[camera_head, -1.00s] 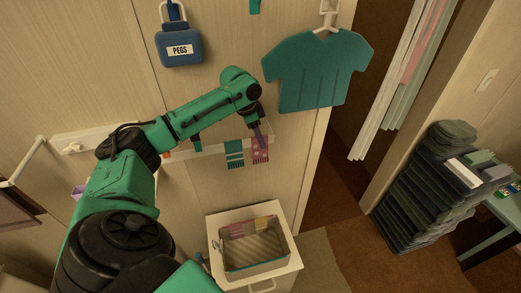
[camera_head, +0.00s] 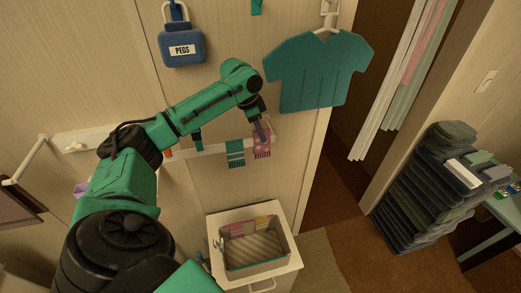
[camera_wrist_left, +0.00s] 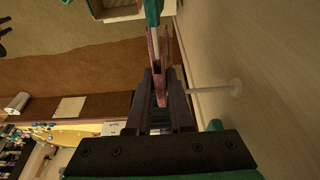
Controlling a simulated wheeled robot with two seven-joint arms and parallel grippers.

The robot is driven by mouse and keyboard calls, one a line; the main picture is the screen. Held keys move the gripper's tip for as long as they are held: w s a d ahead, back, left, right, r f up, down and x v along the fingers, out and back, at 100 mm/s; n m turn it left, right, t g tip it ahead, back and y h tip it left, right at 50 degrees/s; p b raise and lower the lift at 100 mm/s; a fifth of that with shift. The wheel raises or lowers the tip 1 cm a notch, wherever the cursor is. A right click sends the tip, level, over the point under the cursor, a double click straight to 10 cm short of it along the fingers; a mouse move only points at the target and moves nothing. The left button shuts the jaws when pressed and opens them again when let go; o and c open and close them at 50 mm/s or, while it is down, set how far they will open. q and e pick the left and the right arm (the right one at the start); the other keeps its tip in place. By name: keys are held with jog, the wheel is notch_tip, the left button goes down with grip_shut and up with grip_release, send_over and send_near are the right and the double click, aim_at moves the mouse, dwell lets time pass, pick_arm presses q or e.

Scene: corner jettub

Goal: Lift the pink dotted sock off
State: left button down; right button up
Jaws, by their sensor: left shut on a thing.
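The pink dotted sock (camera_head: 262,149) hangs from my left gripper (camera_head: 263,135) in front of the right end of the white wall rail (camera_head: 205,149). The left gripper is shut on the sock's upper part. In the left wrist view, the sock (camera_wrist_left: 160,84) is seen edge-on between the fingers (camera_wrist_left: 160,95). A white peg (camera_wrist_left: 232,87) stands out from the wall there, just right of the fingers. Whether the sock still touches it is hidden. My right gripper is not in view.
A teal striped sock (camera_head: 235,153) hangs close to the left. A teal shirt (camera_head: 318,70) on a hanger is at upper right, and a blue PEGS holder (camera_head: 182,45) at upper left. An open basket (camera_head: 258,267) with folded cloths stands below.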

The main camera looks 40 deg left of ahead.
pick_arm(q)
jog(key=shift+r, duration=5.5)
